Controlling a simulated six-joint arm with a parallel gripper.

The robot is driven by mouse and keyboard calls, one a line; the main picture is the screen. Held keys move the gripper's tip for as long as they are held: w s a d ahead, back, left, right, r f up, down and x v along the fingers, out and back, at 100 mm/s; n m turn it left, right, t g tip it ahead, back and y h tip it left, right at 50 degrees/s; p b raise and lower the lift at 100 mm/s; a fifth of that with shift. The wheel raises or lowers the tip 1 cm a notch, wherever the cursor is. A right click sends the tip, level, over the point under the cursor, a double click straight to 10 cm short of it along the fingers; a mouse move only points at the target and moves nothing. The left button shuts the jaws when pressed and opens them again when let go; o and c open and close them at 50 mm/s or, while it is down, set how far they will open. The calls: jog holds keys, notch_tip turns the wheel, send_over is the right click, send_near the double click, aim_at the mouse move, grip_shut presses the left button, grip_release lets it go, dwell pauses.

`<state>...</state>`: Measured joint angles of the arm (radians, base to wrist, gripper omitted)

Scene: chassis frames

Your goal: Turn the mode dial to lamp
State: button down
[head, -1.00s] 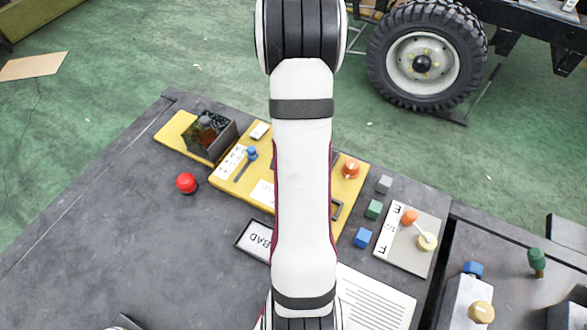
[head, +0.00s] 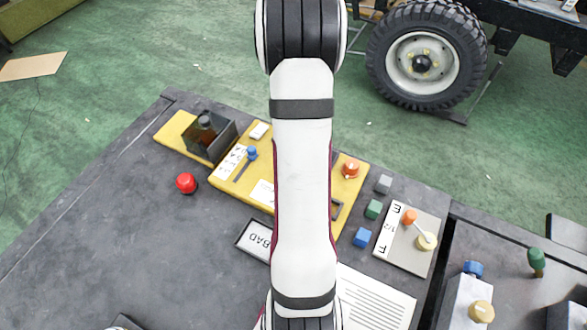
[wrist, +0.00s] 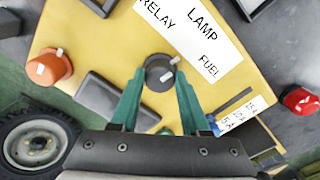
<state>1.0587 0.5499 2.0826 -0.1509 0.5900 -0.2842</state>
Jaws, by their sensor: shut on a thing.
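The mode dial (wrist: 156,67) is a small dark grey round knob with light marks, on a yellow panel (wrist: 115,50) in the wrist view. A white label (wrist: 190,40) beside it reads RELAY, LAMP and FUEL. A light mark on the knob lies toward the label side; I cannot tell which word it points at. My gripper (wrist: 158,77) has its teal fingers on either side of the knob, shut on it. In the head view my arm hides the dial and gripper; part of the yellow panel (head: 231,186) shows.
An orange knob (head: 351,168) and a blue slider (head: 251,153) are on the panel. A red button (head: 186,183) stands to the left. Small blocks (head: 373,209) and a lever plate (head: 408,254) lie to the right. A dark box (head: 222,133) stands at the back left.

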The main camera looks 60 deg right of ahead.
jog(key=shift+n, duration=0.6)
jog(key=shift+c, duration=1.9)
grip_release()
notch_tip(320, 180, up, 16)
jog(key=shift+f, duration=0.1)
